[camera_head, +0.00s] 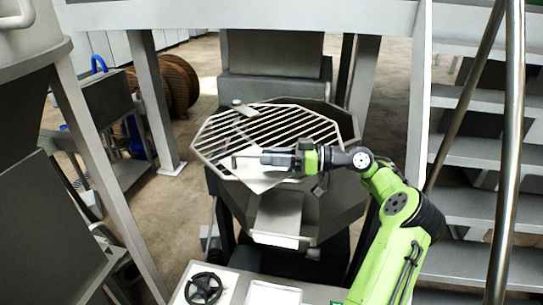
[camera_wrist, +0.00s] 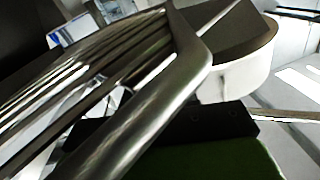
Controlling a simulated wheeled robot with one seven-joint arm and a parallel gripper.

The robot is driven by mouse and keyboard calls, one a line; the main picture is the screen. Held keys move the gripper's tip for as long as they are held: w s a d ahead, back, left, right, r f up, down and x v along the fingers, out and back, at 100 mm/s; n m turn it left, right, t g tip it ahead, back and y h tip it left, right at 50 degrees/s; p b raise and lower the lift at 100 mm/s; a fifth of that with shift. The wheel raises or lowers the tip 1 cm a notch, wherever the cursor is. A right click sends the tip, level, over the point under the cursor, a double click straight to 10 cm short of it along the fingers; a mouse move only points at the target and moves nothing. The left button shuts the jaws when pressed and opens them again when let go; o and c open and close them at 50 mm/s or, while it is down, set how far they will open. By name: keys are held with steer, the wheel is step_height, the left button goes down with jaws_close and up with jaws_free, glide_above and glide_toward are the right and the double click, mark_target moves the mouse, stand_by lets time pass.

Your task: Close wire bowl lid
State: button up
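The wire bowl lid (camera_head: 285,126) is an eight-sided grey frame with parallel bars. It lies over the dark bowl (camera_head: 338,208) in the middle of the head view. Dark bowl wall shows right of and below the lid. I cannot tell whether the lid rests on the rim. My gripper (camera_head: 240,160) is over the lid's front part, pointing left. In the wrist view the lid's thick rim (camera_wrist: 183,82) and bars are very close, beside a dark part of my gripper (camera_wrist: 212,122). The finger gap and any contact are unclear.
A grey spout or plate (camera_head: 278,214) sits at the bowl's front. Below it is a white panel with a black handwheel (camera_head: 203,289). Grey posts (camera_head: 155,105) stand left, and stairs with a metal handrail (camera_head: 508,150) stand right. Open floor shows at the back left.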

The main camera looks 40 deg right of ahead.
steer(key=shift+o, duration=0.8)
steer(key=shift+s, duration=0.1)
steer(key=p+v, duration=0.2)
steer(key=v, duration=1.3)
steer(key=shift+s+d, duration=0.25)
